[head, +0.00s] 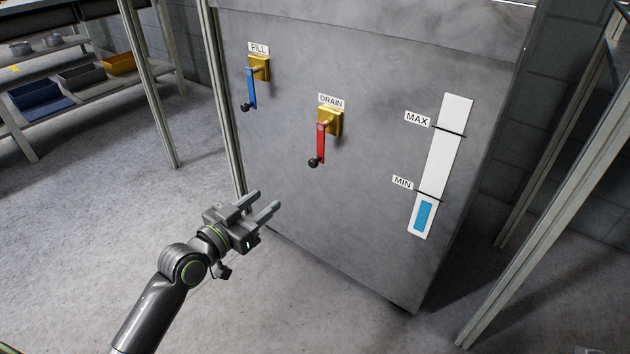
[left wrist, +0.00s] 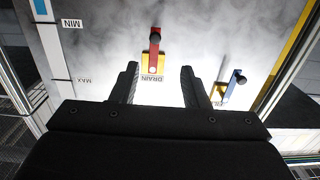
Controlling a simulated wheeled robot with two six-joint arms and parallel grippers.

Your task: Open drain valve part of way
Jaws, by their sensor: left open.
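The drain valve (head: 328,122) is on the front of a grey tank (head: 360,90), under a DRAIN label (head: 331,100). Its red handle (head: 320,143) hangs down from a yellow body and ends in a black knob. My left gripper (head: 265,204) is open and empty, below and left of the drain handle and apart from it. In the left wrist view, which looks upside down, the red drain handle (left wrist: 155,42) shows beyond and between the open fingers (left wrist: 158,85). My right gripper is not in view.
The fill valve's blue handle (head: 251,88) hangs down, left of the drain valve. A level gauge (head: 441,165) at right shows blue below the MIN mark. Metal posts (head: 150,85) stand at both sides. A shelf with bins (head: 80,77) is at the back left.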

